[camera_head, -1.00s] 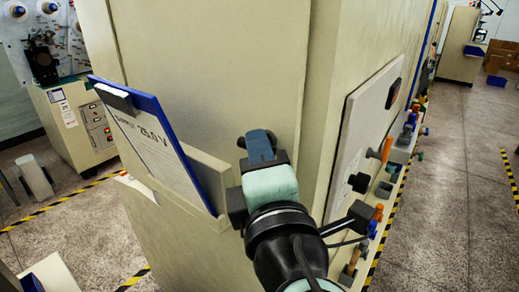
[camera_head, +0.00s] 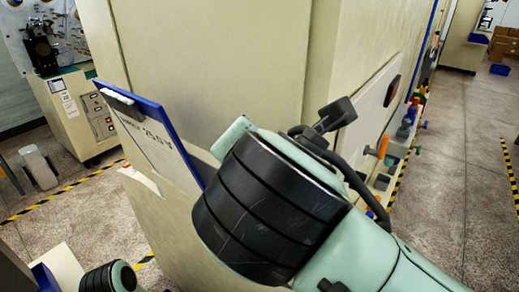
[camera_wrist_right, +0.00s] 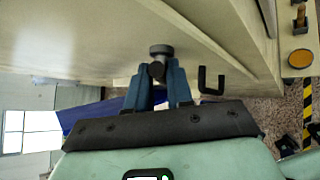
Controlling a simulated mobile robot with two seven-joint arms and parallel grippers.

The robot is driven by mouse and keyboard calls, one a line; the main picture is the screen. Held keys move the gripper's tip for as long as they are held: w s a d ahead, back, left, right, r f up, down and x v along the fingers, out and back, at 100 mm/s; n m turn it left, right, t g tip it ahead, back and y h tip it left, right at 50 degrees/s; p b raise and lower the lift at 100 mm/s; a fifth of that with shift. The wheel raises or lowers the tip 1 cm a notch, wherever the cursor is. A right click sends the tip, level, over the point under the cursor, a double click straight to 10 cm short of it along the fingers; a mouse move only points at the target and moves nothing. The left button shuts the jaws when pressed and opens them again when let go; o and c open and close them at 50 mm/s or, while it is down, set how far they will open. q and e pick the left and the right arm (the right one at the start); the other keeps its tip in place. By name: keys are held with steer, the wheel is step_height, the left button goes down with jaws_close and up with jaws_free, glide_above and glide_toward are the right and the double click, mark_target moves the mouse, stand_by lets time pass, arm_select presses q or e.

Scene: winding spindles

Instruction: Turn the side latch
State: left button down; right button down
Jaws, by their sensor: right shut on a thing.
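The latch (camera_wrist_right: 160,49) is a dark grey knob with a short stem on the beige cabinet (camera_head: 200,60). In the right wrist view it sits between the two blue fingers of my right gripper (camera_wrist_right: 158,78), which is shut on its stem. In the head view my wide black and teal right wrist covers the latch and the fingers. My left gripper is not in view; a piece of arm, probably mine, shows at the lower left edge.
A blue clipboard (camera_head: 150,125) with a white sheet stands close left of my wrist. A dark hook (camera_wrist_right: 211,80) is right of the fingers in the wrist view. A shelf with colored handles (camera_head: 383,147) runs along the cabinet's right side. Striped floor tape (camera_head: 60,207) lies left.

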steer(key=n+g+h, duration=0.2)
steer(key=g+h, duration=0.1)
steer(key=shift+w+a+r+n, duration=0.15)
steer(key=shift+w+a+n, duration=0.05)
steer(key=shift+a+n, duration=0.15)
steer(key=shift+g+h, duration=0.3)
steer(key=shift+g, duration=0.1)
steer(key=shift+d, duration=0.1)
steer(key=c, duration=1.1)
jaws_free()
